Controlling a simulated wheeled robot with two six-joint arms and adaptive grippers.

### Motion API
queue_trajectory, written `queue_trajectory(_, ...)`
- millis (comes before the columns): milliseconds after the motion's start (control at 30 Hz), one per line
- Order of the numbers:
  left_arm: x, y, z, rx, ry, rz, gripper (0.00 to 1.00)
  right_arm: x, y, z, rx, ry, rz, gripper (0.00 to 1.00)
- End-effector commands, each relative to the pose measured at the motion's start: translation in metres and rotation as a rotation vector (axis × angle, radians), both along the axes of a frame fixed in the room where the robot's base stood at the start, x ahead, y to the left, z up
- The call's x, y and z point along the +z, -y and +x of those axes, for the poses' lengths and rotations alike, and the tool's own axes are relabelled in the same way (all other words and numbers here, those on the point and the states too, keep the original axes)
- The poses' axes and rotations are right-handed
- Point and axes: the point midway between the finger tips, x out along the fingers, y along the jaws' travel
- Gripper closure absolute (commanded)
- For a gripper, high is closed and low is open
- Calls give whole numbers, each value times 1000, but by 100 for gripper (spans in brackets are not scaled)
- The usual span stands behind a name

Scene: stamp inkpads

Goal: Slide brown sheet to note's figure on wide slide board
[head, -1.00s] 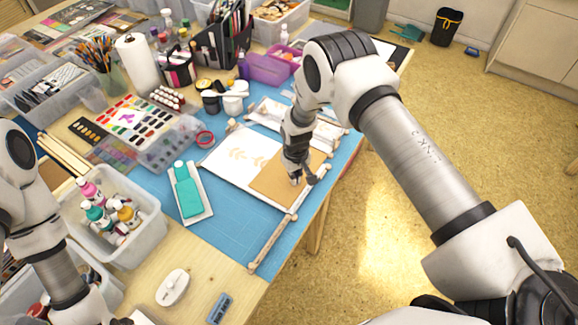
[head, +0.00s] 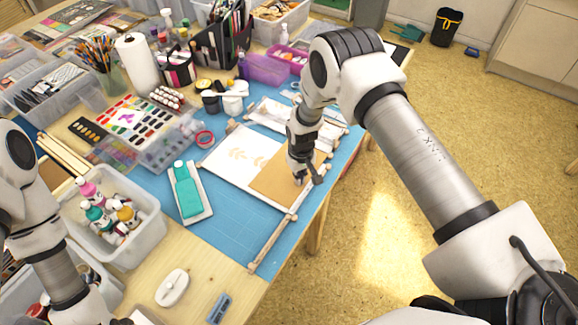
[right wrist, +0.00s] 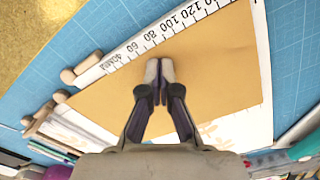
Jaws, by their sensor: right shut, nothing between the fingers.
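The brown sheet (head: 272,185) lies flat over the right part of the white slide board (head: 222,160). Pale leaf-like prints show on the board's bare left part. In the right wrist view the brown sheet (right wrist: 225,75) lies along a white scale (right wrist: 190,20) whose readable figures run from about 40 to 120. My right gripper (head: 299,178) is shut and empty, with its tips on or just above the sheet; in the right wrist view its fingertips (right wrist: 159,70) are together near the scale-side edge. I cannot pick out the note or read its figure. My left gripper is not seen.
A wooden rod (head: 272,243) lies by the board's near side on the blue mat (head: 225,235). More white boards (head: 268,110) lie behind. The table's right edge is close to the right gripper.

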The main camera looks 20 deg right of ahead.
Motion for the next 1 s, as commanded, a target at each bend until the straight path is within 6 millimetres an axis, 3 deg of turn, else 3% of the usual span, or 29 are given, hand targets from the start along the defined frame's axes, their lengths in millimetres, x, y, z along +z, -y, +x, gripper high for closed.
queue_trajectory(1000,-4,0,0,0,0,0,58,-1,12,-4,0,-3,0,100)
